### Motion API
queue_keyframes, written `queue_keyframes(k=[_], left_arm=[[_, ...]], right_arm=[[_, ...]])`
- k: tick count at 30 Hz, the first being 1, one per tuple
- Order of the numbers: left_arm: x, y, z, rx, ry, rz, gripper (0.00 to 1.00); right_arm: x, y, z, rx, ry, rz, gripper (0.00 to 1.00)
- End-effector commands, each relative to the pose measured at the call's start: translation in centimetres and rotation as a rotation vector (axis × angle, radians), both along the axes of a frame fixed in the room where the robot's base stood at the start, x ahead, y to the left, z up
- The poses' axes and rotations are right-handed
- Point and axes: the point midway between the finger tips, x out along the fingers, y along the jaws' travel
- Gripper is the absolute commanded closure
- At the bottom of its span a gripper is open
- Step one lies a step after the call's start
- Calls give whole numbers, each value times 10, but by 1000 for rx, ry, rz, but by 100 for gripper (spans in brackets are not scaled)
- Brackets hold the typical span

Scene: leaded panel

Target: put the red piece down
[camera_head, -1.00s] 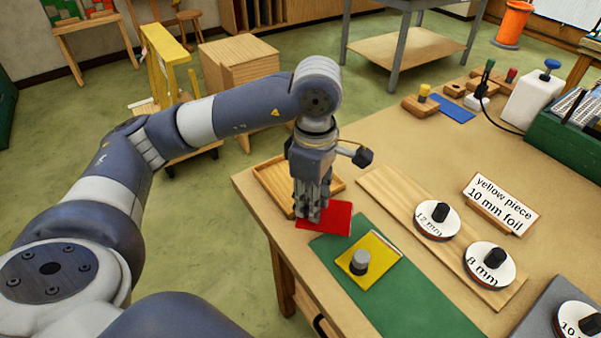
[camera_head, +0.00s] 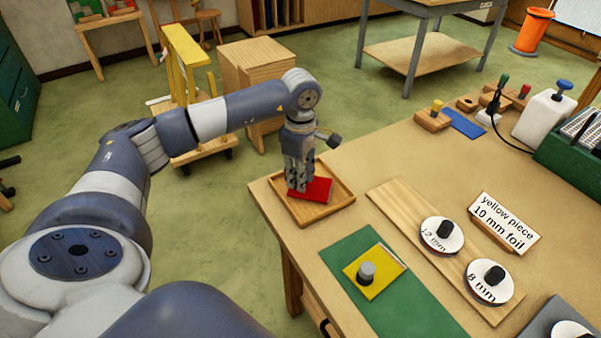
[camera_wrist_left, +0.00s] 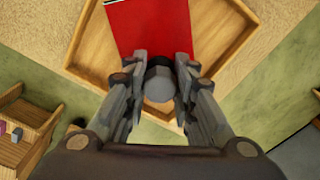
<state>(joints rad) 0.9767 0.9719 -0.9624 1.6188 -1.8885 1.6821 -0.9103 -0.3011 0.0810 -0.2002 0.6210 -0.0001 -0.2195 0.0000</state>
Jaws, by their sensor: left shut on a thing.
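The red piece (camera_head: 318,189) is a flat red square, over the wooden tray (camera_head: 335,205) at the table's far left corner. My left gripper (camera_head: 297,188) points down there, shut on a grey knob at the red piece's edge. In the left wrist view the red piece (camera_wrist_left: 150,25) extends from between the fingers (camera_wrist_left: 160,85), with the round grey knob (camera_wrist_left: 159,84) between them. The tray (camera_wrist_left: 88,42) lies beneath it. I cannot tell whether the red piece touches the tray floor. My right gripper is not in view.
A yellow piece (camera_head: 385,275) with a grey knob lies on a green mat (camera_head: 400,312) nearer me. A wooden board (camera_head: 395,200) holds foil reels marked 12 mm (camera_head: 437,242) and 8 mm (camera_head: 480,290). A sign (camera_head: 505,222) stands behind. Bare tabletop lies between tray and board.

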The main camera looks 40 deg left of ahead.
Motion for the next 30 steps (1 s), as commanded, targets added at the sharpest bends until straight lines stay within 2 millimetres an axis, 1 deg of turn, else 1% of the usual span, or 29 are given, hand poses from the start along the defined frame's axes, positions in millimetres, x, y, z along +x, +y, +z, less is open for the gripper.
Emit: queue_keyframes(k=[1,2,10,13,14,15,16,17,26,29,30], left_arm=[[0,0,-2,-1,1,0,96],[0,0,-5,-2,0,0,96],[1,0,-7,-2,-3,0,96],[0,0,-11,-1,-3,1,96],[0,0,-11,-1,-2,1,73],[0,0,-10,-1,-2,1,64],[0,0,-10,-1,-2,1,57],[0,0,-10,-1,-2,1,55],[0,0,-9,-1,-2,1,55],[0,0,-4,-1,-2,1,55],[1,0,-2,-1,-5,1,55]], right_arm=[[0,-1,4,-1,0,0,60],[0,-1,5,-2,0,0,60],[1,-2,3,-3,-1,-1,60],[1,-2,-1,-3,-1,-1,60],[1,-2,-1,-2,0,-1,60],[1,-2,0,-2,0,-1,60],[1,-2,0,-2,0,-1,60],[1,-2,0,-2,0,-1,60],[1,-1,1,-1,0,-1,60],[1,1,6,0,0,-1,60],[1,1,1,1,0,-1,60]])
